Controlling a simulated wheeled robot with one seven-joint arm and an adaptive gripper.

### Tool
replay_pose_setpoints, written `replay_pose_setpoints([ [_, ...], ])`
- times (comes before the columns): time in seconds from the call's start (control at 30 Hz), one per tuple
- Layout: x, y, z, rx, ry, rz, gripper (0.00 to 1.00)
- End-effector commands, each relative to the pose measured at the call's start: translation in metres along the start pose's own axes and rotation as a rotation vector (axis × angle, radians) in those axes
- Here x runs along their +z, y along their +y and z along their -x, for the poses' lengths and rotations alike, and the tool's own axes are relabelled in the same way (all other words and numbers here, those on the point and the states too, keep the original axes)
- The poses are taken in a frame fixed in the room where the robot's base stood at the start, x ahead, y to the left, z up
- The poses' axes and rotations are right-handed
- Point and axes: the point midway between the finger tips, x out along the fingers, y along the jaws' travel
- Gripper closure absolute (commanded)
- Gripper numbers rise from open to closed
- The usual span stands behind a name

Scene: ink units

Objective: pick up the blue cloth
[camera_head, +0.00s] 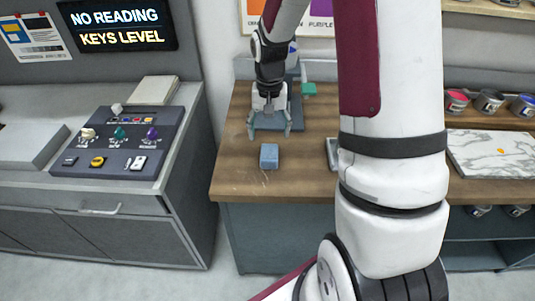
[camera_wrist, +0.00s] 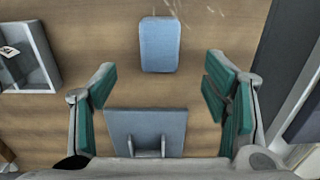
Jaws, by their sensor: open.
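The blue cloth (camera_head: 269,156) is a small folded, block-like pad lying flat on the wooden bench (camera_head: 235,170), near its front edge. It shows whole in the wrist view (camera_wrist: 160,44), at the top centre. My gripper (camera_head: 270,134) is above the bench, just behind the cloth in the head view, with its fingers pointing down. In the wrist view its green-padded fingers (camera_wrist: 159,88) are spread wide and nothing is held between them. The cloth lies beyond the fingertips in that view, roughly centred between them and apart from both.
A light-coloured tray (camera_wrist: 52,50) is at the left of the wrist view. A green object (camera_head: 309,89) lies behind my gripper. A marble slab (camera_head: 495,152) and ink cans (camera_head: 490,101) are at right; a knobbed console (camera_head: 122,165) is at left.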

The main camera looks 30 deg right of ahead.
Motion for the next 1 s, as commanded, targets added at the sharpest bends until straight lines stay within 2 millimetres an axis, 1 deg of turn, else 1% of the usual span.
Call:
replay_pose_setpoints([
  [0.03,0.002,0.0,-0.011,0.001,-0.005,0.001,0.31],
  [0.1,0.002,0.0,-0.022,0.001,-0.004,0.002,0.31],
  [0.2,0.001,0.0,-0.035,0.001,-0.002,0.002,0.31],
  [0.47,0.001,0.0,-0.05,0.001,-0.001,0.002,0.31],
  [0.7,0.0,0.0,-0.08,0.001,-0.003,0.003,0.31],
  [0.8,-0.001,0.0,-0.09,0.0,-0.001,0.003,0.31],
  [1.0,-0.001,0.0,-0.096,0.0,0.0,0.002,0.31],
])
